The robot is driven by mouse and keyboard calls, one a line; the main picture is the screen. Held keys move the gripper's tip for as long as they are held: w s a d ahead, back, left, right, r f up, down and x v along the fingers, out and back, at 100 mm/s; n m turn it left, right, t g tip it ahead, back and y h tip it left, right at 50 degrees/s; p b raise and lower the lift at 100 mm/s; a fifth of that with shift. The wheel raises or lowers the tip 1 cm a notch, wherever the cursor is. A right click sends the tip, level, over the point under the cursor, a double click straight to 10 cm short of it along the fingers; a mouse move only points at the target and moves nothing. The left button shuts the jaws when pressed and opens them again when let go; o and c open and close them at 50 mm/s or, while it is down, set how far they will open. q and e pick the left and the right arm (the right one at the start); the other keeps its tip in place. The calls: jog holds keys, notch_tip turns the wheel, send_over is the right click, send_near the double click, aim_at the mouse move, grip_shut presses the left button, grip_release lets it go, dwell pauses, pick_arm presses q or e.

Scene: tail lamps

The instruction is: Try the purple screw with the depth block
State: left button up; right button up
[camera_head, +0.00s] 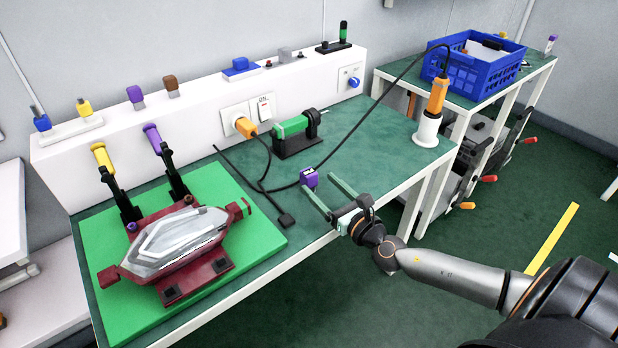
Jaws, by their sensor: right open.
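My right gripper (320,186) is open over the front edge of the green table. Its two fingers point at a small dark purple block with a white mark (309,178); the block lies at or between the fingertips, and I cannot tell if they touch. A purple-handled piece (153,136) on a black clamp stands behind the silver tail lamp (180,238). A smaller purple-topped piece (135,94) stands on the white ledge. I cannot tell which of these is the depth block or the screw. My left gripper is not in view.
The lamp sits in a dark red fixture (222,262) on a bright green mat (262,238). A black cable crosses the table to an orange-handled tool (438,95) in a white holder (427,130). A green cylinder device (292,128) stands near the ledge. A blue crate (474,68) is behind right.

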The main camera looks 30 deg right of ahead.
aim_at(313, 180)
jog(key=shift+w+a+f, duration=0.15)
jog(key=shift+w, duration=2.6)
jog(key=shift+c, duration=0.3)
grip_shut()
